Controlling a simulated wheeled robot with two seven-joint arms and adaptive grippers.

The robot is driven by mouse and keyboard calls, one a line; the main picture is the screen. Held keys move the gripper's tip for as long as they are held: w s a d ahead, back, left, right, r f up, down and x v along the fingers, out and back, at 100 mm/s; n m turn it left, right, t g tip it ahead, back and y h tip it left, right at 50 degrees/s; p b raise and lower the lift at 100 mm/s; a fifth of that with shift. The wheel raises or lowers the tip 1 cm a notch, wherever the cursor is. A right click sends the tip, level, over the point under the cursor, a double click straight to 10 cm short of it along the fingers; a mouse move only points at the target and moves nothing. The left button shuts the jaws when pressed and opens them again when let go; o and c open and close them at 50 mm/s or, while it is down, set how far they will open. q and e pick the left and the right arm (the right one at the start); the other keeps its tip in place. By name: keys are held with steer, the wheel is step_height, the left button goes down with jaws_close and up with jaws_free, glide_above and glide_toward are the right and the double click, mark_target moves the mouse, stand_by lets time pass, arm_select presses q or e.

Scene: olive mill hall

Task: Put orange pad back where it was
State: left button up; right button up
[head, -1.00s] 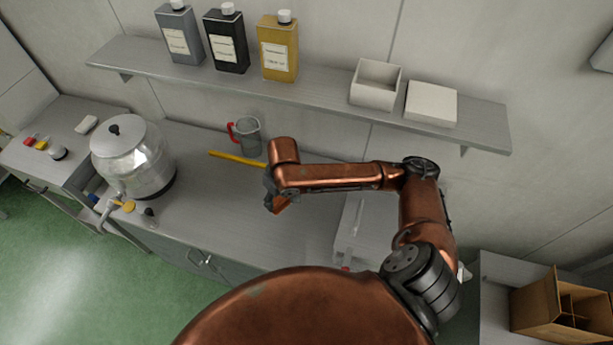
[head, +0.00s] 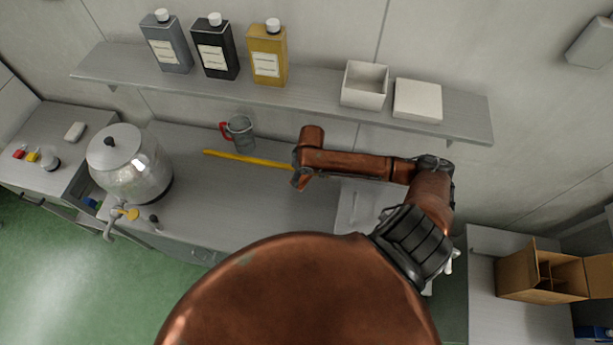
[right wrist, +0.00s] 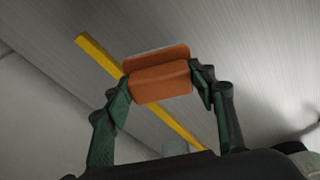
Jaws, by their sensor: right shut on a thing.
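The orange pad (right wrist: 160,80) shows in the right wrist view as a small block with two orange faces. My right gripper (right wrist: 159,77) is shut on it, with one dark green finger at each side. Behind it in that view are the grey worktop and a yellow bar (right wrist: 96,54). In the head view my copper right arm reaches left over the worktop (head: 265,195). Its forearm and wrist hide the pad and most of the gripper there. My left gripper is not in view.
The yellow bar (head: 238,158) lies on the worktop, near a grey mug (head: 241,131) with a red handle. A steel urn (head: 133,172) stands left. Bottles, an open white box (head: 364,88) and a white block (head: 417,101) stand on the wall shelf (head: 300,102). A cardboard box (head: 525,277) is at right.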

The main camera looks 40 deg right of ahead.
mark_target(307, 178)
steer(key=d+f, duration=0.2)
steer(key=f, duration=0.1)
steer(key=shift+w+d, duration=0.2)
steer(key=shift+w, duration=0.15)
steer(key=shift+d+f, duration=0.15)
steer(key=shift+f, duration=0.05)
step_height(307, 178, down, 3)
steer(key=shift+w+d+p, duration=0.1)
steer(key=shift+d+p, duration=0.05)
steer(key=shift+p, duration=0.2)
steer(key=shift+f, duration=0.2)
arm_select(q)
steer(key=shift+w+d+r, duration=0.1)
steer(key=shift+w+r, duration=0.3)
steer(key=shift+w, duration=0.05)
arm_select(e)
steer(key=shift+f, duration=0.15)
steer(key=o, duration=0.7)
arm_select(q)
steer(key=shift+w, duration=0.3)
arm_select(e)
steer(key=o, duration=0.4)
